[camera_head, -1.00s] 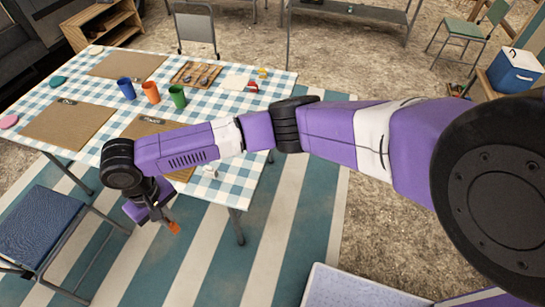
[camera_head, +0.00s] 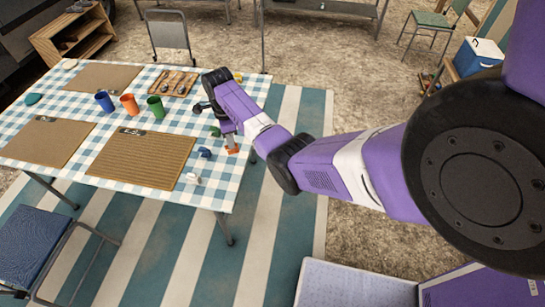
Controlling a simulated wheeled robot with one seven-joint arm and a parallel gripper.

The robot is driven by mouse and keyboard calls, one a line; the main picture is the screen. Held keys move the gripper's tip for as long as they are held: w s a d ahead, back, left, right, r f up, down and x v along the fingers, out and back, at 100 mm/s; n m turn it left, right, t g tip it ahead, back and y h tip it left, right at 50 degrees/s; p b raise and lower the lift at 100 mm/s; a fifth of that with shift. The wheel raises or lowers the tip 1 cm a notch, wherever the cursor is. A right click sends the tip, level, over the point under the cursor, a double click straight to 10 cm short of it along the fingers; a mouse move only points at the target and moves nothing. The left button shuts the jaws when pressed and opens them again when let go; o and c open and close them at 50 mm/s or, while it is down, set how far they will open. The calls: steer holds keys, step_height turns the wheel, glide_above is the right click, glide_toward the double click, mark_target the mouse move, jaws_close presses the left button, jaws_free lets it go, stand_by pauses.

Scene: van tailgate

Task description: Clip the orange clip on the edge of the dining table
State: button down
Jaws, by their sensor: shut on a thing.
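My gripper (camera_head: 231,140) points down over the right part of the dining table (camera_head: 222,182), which wears a blue and white checkered cloth. It is shut on the orange clip (camera_head: 233,149), which shows at the fingertips. In this view the clip lies just inside the table's right edge. I cannot tell whether it touches the cloth or the edge. My forearm hides part of the right edge.
A blue clip (camera_head: 205,153), a white clip (camera_head: 192,179) and a green clip (camera_head: 214,131) are near the gripper. A brown placemat (camera_head: 142,160) lies left of them. Blue (camera_head: 104,101), orange (camera_head: 128,104) and green (camera_head: 156,107) cups stand further back. A grey chair (camera_head: 168,31) stands behind.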

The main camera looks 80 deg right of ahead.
mark_target(241, 164)
steer(key=s+d+f+m, duration=0.1)
steer(key=s+f+m, duration=0.25)
steer(key=s, duration=0.45)
steer(key=s+d+f+m, duration=0.1)
steer(key=s+f+m, duration=0.2)
steer(key=s+f, duration=0.3)
steer(key=w+a+f+b, duration=0.1)
steer(key=w+b, duration=0.4)
steer(key=w, duration=0.1)
steer(key=shift+w+f+b, duration=0.15)
steer(key=shift+w+b, duration=0.15)
steer(key=shift+b, duration=0.1)
steer(key=shift+n, duration=0.25)
steer(key=shift+w+a, duration=0.1)
steer(key=shift+w, duration=0.75)
steer(key=shift+w+b, duration=0.25)
steer(key=shift+b, duration=0.05)
steer(key=shift+w, duration=0.55)
stand_by(0.3)
steer(key=shift+w+a+b, duration=0.1)
steer(key=shift+w+b, duration=0.1)
steer(key=shift+b, duration=0.15)
steer(key=shift+w, duration=0.6)
